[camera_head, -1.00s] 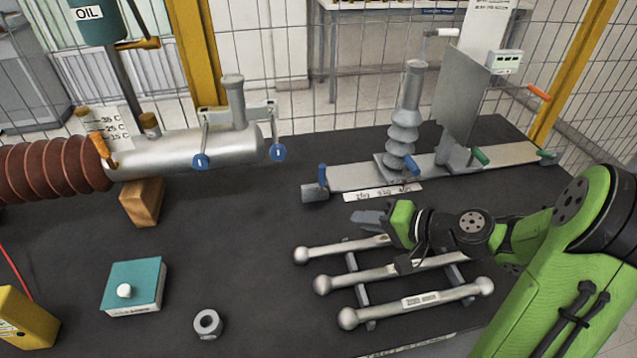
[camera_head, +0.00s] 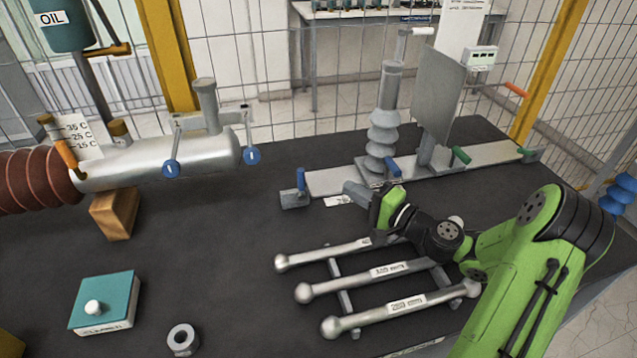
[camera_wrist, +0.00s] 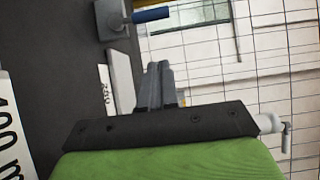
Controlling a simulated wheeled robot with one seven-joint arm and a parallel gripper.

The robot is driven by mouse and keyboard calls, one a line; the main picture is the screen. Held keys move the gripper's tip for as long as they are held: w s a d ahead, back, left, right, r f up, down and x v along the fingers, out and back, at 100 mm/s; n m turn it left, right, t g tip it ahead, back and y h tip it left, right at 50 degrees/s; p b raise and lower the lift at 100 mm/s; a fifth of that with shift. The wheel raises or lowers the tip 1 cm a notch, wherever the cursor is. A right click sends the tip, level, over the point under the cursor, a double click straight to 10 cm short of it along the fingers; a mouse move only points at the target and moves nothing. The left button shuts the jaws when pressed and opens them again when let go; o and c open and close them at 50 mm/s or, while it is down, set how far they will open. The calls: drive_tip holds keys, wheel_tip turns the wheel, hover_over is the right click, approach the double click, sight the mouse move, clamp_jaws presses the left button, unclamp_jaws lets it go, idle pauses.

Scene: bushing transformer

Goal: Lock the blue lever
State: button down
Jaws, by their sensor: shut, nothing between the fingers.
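A blue lever (camera_head: 300,178) stands upright on the grey block at the left end of the metal rail. A blue lever, probably the same one, shows at the top of the wrist view (camera_wrist: 150,15), beside a grey block. A second blue lever (camera_head: 393,167) is by the foot of the ribbed grey insulator (camera_head: 382,135). My gripper (camera_head: 352,190) is shut and empty, in front of the rail and between these two levers in the picture. Its closed fingertips show in the wrist view (camera_wrist: 159,68), apart from the blue lever there. Two blue round-ended handles (camera_head: 171,168) (camera_head: 252,156) hang on the silver cylinder.
The metal rail (camera_head: 335,180) also carries a grey plate (camera_head: 437,95) and green levers (camera_head: 461,155). Several silver rods (camera_head: 350,285) lie on a rack below my arm. A teal box (camera_head: 107,300) and a metal ring (camera_head: 182,338) are at front left. The table's middle left is clear.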

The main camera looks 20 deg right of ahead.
sight(302, 186)
drive_tip(key=w+a+b, duration=0.1)
drive_tip(key=w+a, duration=0.4)
drive_tip(key=a, duration=0.1)
drive_tip(key=shift+a, duration=0.4)
